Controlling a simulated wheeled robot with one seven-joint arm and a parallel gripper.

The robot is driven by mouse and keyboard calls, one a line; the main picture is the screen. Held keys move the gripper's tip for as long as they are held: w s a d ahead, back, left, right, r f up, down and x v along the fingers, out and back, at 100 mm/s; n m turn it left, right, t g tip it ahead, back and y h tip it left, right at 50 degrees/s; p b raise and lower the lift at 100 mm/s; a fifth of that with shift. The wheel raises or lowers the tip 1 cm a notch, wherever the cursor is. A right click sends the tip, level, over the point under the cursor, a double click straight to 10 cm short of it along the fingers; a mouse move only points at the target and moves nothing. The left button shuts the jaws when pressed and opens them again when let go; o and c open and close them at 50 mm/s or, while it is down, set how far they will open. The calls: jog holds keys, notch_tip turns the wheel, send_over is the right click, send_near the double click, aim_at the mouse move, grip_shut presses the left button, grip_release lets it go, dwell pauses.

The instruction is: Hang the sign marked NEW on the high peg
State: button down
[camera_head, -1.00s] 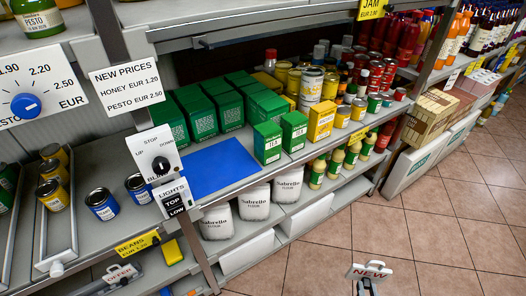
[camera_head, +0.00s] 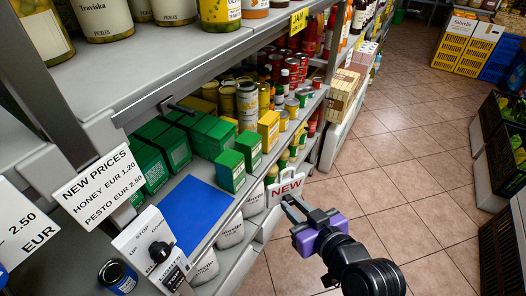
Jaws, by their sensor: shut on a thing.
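The white sign (camera_head: 288,187) with red letters NEW and a handle-like top is held up in the aisle, in front of the lower shelves. My gripper (camera_head: 291,204) is shut on its lower edge; the sign looks roughly upright and slightly tilted. A dark peg (camera_head: 181,107) sticks out from the front edge of the upper shelf, up and to the left of the sign. The sign is apart from the peg. Nothing is seen hanging on the peg.
The upper shelf (camera_head: 150,75) carries jars. Below it are green boxes (camera_head: 210,137), a blue mat (camera_head: 187,212) and cans. The NEW PRICES board (camera_head: 103,187) and a switch panel (camera_head: 155,245) jut out at left.

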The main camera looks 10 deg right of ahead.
jog(key=s+a+r+n+g+y+p, duration=0.2)
jog(key=s+a+r, duration=0.1)
jog(key=r, duration=0.5)
jog(key=s+a+r+n+g+y+p, duration=0.1)
jog(key=s+a+r+n+y+p, duration=0.15)
jog(key=r, duration=0.45)
jog(key=s+a+r+n+g+y+p, duration=0.1)
jog(key=s+a+r+n+g+y, duration=0.15)
jog(key=r, duration=0.55)
jog(key=w+r+x, duration=0.1)
jog(key=r+x, duration=0.1)
jog(key=x, duration=0.8)
jog(key=shift+w+a+t, duration=0.25)
jog(key=shift+a+t, duration=0.1)
jog(key=shift+t, duration=0.1)
jog(key=shift+f, duration=0.15)
jog(key=c, duration=1.2)
grip_release()
